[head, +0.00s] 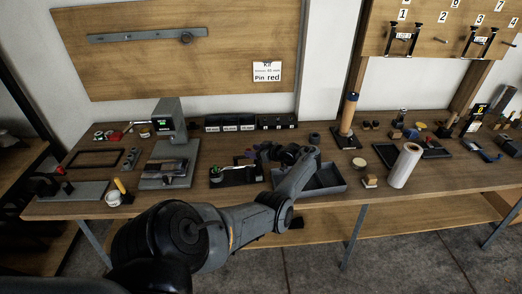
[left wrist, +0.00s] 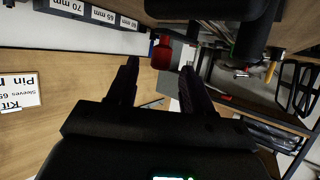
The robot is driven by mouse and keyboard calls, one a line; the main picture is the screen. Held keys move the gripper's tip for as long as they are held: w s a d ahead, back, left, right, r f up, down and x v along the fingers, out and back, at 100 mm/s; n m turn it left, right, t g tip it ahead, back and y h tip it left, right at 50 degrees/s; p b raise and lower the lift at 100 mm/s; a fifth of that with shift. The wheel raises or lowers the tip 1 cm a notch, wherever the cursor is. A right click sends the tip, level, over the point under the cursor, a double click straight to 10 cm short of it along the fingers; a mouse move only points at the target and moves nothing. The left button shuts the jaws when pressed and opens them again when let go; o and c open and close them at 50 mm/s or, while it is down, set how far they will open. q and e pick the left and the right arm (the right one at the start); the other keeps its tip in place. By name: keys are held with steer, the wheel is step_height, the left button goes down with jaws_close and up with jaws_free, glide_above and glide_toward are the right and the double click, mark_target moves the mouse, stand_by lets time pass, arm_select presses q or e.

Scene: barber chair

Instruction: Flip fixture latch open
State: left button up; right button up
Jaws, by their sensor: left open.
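A grey base plate (head: 80,191) with a dark block and a small red knob (head: 60,170) lies at the table's left end; I cannot tell whether this is the latch fixture or how its latch stands. My left gripper (head: 262,152) is above the middle of the table, over the back of a grey tray (head: 325,183), far right of that plate. In the left wrist view my left gripper (left wrist: 160,67) is open and empty. A red cylindrical piece (left wrist: 162,52) appears beyond the gap between its fingertips. No right gripper shows.
A black tool holder (head: 234,177) lies left of the tray. Labelled black bins (head: 228,122) line the wall. A white roll (head: 405,166) stands at right.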

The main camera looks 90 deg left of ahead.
arm_select(q)
steer(key=p+v, duration=0.1)
steer(key=v, duration=0.6)
steer(key=shift+w, duration=0.15)
steer(key=shift+r, duration=0.15)
